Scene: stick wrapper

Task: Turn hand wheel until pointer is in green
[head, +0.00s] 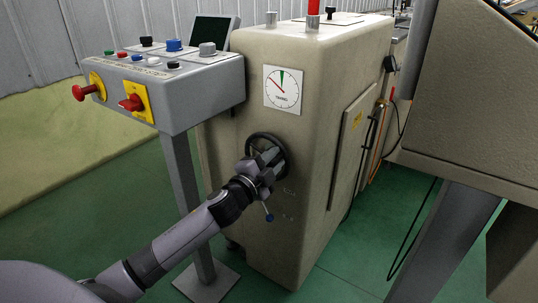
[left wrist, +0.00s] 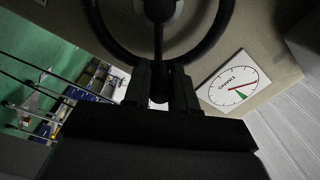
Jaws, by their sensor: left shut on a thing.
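The black hand wheel (head: 284,152) is on the front of the beige machine, and my left gripper (head: 263,163) covers part of it. In the left wrist view the wheel (left wrist: 105,42) shows its rim, hub and a spoke. My left gripper (left wrist: 160,88) is shut on the wheel near its rim; the exact contact is partly hidden. The white dial (head: 283,104) sits above the wheel, with a green sector near its top. Its red pointer lies to the left of the green. The dial also shows in the left wrist view (left wrist: 216,88), again with the pointer outside the green.
A grey control box (head: 207,84) with several buttons and red switches stands on a post to the left. A large beige housing (head: 480,90) is at the right. Green floor lies between.

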